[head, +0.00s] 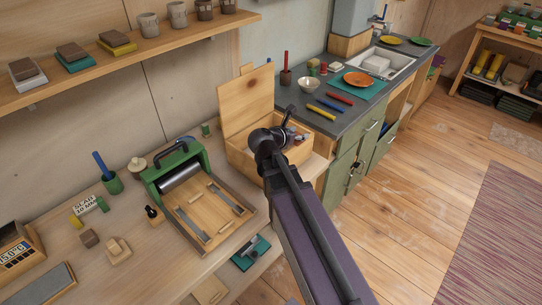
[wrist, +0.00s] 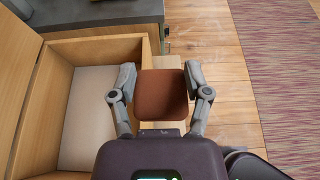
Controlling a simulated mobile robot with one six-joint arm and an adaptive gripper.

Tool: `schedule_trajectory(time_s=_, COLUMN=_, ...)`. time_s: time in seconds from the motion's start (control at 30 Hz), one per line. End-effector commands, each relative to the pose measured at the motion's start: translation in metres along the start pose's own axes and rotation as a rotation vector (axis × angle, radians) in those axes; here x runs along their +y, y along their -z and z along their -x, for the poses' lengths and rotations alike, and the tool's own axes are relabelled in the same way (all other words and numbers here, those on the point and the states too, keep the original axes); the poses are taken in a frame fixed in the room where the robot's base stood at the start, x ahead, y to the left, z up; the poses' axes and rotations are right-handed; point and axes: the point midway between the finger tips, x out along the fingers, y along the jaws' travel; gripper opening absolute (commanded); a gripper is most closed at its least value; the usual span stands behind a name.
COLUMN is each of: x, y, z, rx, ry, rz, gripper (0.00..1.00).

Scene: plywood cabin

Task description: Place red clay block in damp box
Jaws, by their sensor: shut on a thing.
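The red clay block (wrist: 162,95), reddish brown and squarish, is between the fingers of my gripper (wrist: 160,72) in the wrist view. The gripper is shut on it. The damp box (head: 240,158) is a wooden box on the bench with its lid (head: 246,105) raised. In the wrist view the open box (wrist: 98,50) lies left of the block, its pale floor (wrist: 92,115) bare where visible. The block appears to the right of the box's right wall, not over the opening. In the head view my arm covers part of the box, and the block is not clear.
A green slab roller (head: 185,185) stands left of the box on the bench. A dark counter (head: 330,120) with bowl, plates and coloured sticks lies beyond it. A shelf (head: 120,55) with cups runs along the wall. Open floor (head: 420,200) lies to the right.

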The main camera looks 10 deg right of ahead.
Motion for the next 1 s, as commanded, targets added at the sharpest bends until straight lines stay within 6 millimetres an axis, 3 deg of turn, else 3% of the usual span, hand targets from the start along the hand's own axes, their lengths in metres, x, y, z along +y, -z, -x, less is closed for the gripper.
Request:
schedule_trajectory(time_s=0.6, x=0.042, y=0.084, z=0.076, rx=-0.002, ry=-0.008, rz=0.004, gripper=0.09)
schedule_trajectory(time_s=1.0, x=0.046, y=0.091, z=0.087, rx=-0.004, ry=-0.006, rz=0.003, gripper=0.09)
